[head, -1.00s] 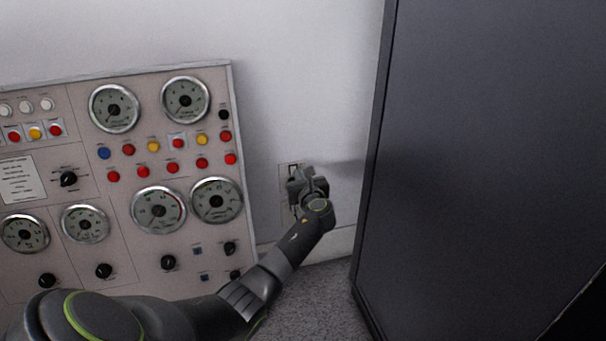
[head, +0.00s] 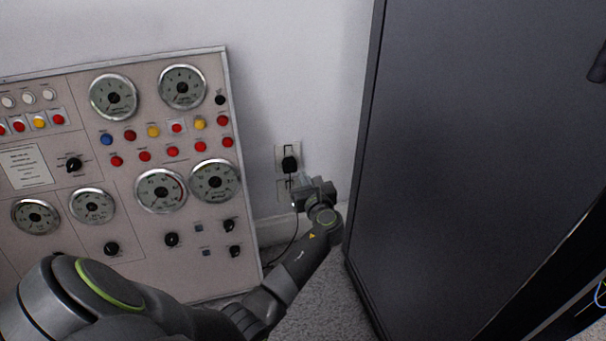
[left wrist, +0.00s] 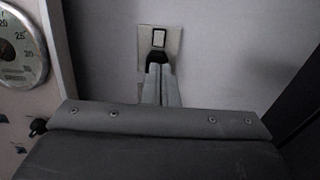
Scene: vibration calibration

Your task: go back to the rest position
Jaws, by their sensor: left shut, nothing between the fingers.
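My left gripper (head: 304,193) is shut and empty, just below and in front of the wall outlet (head: 282,151). Its closed fingers (left wrist: 160,84) show in the left wrist view, pointing toward the wall. A black plug (head: 290,165) sits in the outlet, with a dark cable (head: 295,232) hanging toward the floor. The fingers look apart from the plug in the head view. In the left wrist view the outlet plate (left wrist: 173,42) is ahead, and the fingers partly cover the plug. My right gripper is not in view.
A control panel (head: 130,210) with gauges, buttons and knobs stands close at the left. A large dark cabinet (head: 470,150) stands at the right. My left arm lies between them, over grey carpet (head: 325,285). A blue cable shows at the lower right edge.

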